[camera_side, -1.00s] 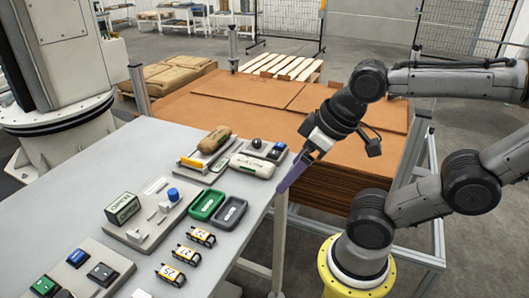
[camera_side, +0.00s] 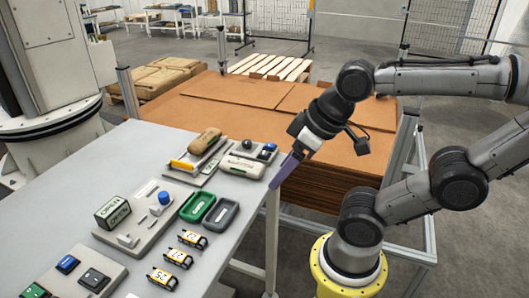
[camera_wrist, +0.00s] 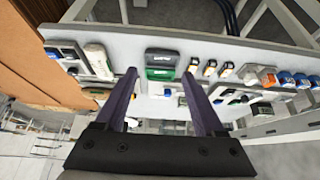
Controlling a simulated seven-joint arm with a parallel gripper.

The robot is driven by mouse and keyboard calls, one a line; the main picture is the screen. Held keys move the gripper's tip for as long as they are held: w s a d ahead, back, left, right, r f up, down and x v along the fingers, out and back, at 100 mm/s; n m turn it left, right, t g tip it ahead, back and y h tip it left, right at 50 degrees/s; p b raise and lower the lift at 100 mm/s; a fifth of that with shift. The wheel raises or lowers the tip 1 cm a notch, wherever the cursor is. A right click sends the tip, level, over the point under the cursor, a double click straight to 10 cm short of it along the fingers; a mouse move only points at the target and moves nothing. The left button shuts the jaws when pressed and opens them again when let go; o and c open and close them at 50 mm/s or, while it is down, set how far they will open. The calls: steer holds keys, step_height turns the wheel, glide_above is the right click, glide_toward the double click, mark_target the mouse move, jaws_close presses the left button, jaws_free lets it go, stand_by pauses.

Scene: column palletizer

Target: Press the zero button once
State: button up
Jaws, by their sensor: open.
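I cannot read which control is the zero button. In the side view, a round black button (camera_side: 247,144) and a blue button (camera_side: 270,147) are on the unit at the table's far right corner. A blue knob (camera_side: 163,198) stands on the middle panel. The near left panel has a blue button (camera_side: 67,264) and a black button (camera_side: 95,280). My gripper (camera_side: 274,185) hangs at the table's right edge, apart from all of these. In the wrist view my gripper (camera_wrist: 159,76) is open and empty, its two purple fingers apart.
A green tray (camera_side: 197,207) and a grey tray (camera_side: 221,214) lie near the right edge. Several yellow numbered tags (camera_side: 193,238) lie in front. A brown parcel (camera_side: 205,140) and a white rounded item (camera_side: 243,166) stand behind. Cardboard sheets (camera_side: 250,108) are stacked beyond.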

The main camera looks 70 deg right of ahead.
jaws_close()
stand_by(1.4)
